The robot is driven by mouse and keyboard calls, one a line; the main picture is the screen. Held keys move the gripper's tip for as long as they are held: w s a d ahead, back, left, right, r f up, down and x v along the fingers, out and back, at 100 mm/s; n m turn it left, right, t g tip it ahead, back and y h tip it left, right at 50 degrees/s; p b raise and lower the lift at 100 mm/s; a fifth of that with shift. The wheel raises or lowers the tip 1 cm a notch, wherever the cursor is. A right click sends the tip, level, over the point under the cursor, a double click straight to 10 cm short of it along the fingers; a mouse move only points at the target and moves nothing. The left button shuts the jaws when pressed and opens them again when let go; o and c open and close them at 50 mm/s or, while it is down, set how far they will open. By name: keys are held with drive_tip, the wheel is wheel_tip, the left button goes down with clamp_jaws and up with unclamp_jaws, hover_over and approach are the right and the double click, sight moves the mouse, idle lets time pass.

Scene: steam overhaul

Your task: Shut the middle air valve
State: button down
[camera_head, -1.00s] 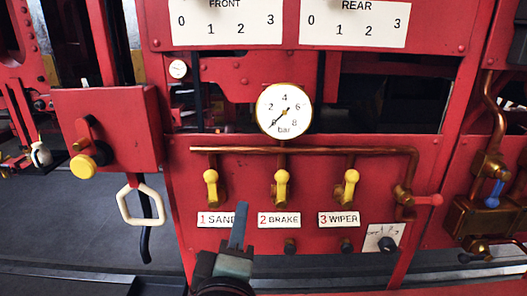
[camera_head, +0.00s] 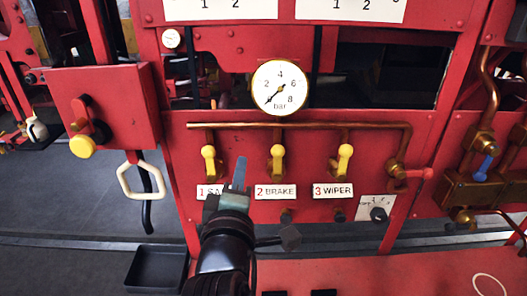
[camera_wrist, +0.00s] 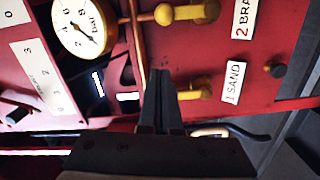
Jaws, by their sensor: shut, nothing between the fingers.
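The middle air valve (camera_head: 277,161) has a yellow lever on a brass body above the "2 BRAKE" label (camera_head: 275,191), on the red panel. Its lever stands upright, like those of the "1 SAND" valve (camera_head: 209,160) and the "3 WIPER" valve (camera_head: 344,159). My gripper (camera_head: 239,172) is shut and empty, in front of the panel between the sand and brake valves, partly covering the sand label. In the wrist view my gripper (camera_wrist: 163,90) shows its fingers together, and the middle valve (camera_wrist: 185,13) is at the top, apart from them.
A copper pipe (camera_head: 310,125) runs above the valves, with a gauge (camera_head: 280,88) over it. A red-handled valve (camera_head: 410,173) is at the pipe's right end. A black knob (camera_head: 378,214) sits lower right. A yellow-knobbed red box (camera_head: 105,110) stands left.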

sight(277, 164)
drive_tip(key=w+d+p, duration=0.2)
drive_tip(key=w+d, duration=0.2)
drive_tip(key=w, duration=0.1)
drive_tip(key=shift+f+p, duration=0.35)
drive_tip(key=shift+f, duration=0.1)
drive_tip(key=shift+w, duration=0.1)
drive_tip(key=shift+d, duration=0.1)
drive_tip(key=shift+d+r+m, duration=0.1)
drive_tip(key=shift+d+m, duration=0.05)
drive_tip(key=shift+m, duration=0.25)
drive_tip(key=shift+d+r+m, duration=0.1)
drive_tip(key=shift+d+m, duration=0.2)
drive_tip(key=shift+m, duration=0.1)
